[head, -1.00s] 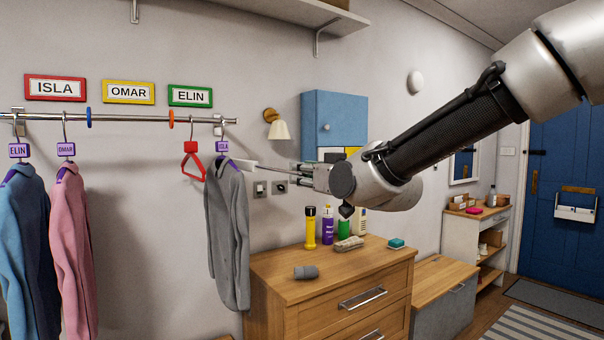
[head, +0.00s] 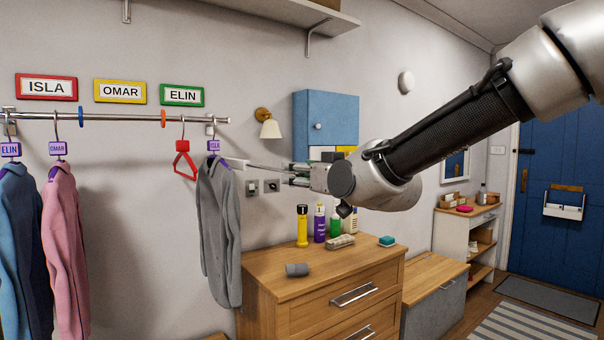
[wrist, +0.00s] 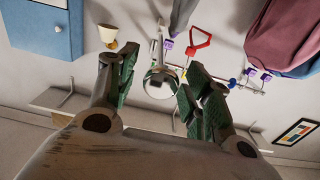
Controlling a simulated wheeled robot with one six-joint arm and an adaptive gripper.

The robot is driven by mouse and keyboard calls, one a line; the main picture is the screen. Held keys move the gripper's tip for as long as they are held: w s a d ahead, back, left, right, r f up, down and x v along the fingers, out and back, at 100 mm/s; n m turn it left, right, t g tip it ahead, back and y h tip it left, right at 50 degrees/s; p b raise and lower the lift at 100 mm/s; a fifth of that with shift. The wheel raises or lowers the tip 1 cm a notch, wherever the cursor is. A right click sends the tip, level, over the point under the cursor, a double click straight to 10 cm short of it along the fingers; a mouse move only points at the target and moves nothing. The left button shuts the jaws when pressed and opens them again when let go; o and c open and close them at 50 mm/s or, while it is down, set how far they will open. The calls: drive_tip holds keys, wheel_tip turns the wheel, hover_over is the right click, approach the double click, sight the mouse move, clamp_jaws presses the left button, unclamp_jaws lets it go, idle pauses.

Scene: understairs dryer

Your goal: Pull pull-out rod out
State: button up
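A thin silver rod (head: 268,167), which I take for the pull-out rod, runs from a pale mount (head: 236,164) beside the grey garment towards my gripper. My gripper (head: 297,174) is at its right end. In the wrist view, my gripper (wrist: 158,70) has its green-padded fingers spread apart. A shiny round silver end (wrist: 159,84) shows between them, with visible gaps on both sides. I cannot tell its exact depth between the fingers.
A grey garment (head: 218,225) hangs close to the mount. A red hanger (head: 185,162) hangs on the wall rail (head: 100,117). A wooden dresser (head: 310,270) with bottles stands below my gripper. A wall lamp (head: 268,125) and a blue cabinet (head: 328,115) are behind it.

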drive_tip(key=v, duration=1.2)
drive_tip(key=shift+f, duration=0.1)
drive_tip(key=s+d+f+g+h, duration=0.2)
drive_tip(key=s+f+g, duration=0.2)
drive_tip(key=f, duration=0.4)
drive_tip(key=s+d+f+g+h, duration=0.2)
drive_tip(key=s+d+f+g, duration=0.15)
drive_tip(key=f, duration=0.35)
drive_tip(key=s+d+f+m+g+h, duration=0.1)
drive_tip(key=s+d+m+h, duration=0.2)
drive_tip(key=d, duration=0.8)
drive_tip(key=s+d+f+m+g+h, duration=0.2)
drive_tip(key=s+d, duration=0.4)
drive_tip(key=d, duration=0.5)
drive_tip(key=shift+s+f+m+h, duration=0.25)
drive_tip(key=shift+m+h, duration=0.25)
drive_tip(key=shift+m, duration=0.4)
